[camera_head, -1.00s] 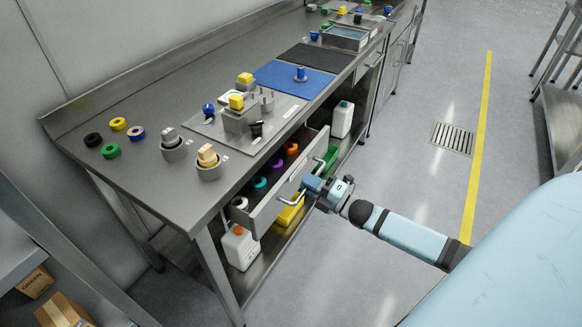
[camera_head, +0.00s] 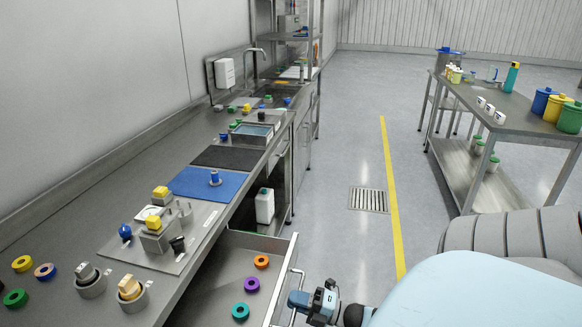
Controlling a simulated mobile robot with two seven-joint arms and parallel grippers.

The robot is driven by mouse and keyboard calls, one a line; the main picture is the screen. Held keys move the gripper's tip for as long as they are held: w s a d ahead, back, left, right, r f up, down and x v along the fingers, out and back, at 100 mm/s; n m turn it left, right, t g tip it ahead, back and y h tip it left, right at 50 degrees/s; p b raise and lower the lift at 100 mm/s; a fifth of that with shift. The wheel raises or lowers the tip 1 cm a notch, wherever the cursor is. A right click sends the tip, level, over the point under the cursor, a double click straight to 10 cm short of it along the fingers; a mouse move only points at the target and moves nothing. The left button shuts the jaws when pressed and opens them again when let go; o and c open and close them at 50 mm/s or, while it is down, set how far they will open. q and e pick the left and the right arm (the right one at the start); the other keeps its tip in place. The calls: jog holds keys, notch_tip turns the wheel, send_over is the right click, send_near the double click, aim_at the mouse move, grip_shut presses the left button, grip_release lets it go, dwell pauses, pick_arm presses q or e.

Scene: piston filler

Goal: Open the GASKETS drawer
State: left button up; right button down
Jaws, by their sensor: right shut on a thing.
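The drawer (camera_head: 229,265) under the steel workbench is pulled out, and I look down into it. Coloured rings lie inside: an orange ring (camera_head: 261,262), a purple ring (camera_head: 252,285) and a teal ring (camera_head: 240,312). Its front carries a bar handle (camera_head: 297,276); no label can be read from here. My right gripper (camera_head: 293,300) is shut on the handle from the right side. The near end of the drawer is cut off by the bottom edge of the picture. My left gripper is not in view.
The workbench top holds a fixture plate (camera_head: 165,233), a blue mat (camera_head: 205,184), a black mat (camera_head: 228,157) and several loose rings at the near left. A white jug (camera_head: 264,205) stands below. A second table (camera_head: 515,112) is at the right; floor lies clear between.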

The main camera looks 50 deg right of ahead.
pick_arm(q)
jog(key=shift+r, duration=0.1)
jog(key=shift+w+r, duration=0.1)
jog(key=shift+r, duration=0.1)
pick_arm(e)
jog(key=c, duration=1.2)
grip_release()
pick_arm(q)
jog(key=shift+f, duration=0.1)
pick_arm(e)
jog(key=v, duration=1.3)
jog(key=shift+s+d+f, duration=0.1)
jog(key=shift+s+d, duration=0.05)
jog(key=shift+s, duration=0.2)
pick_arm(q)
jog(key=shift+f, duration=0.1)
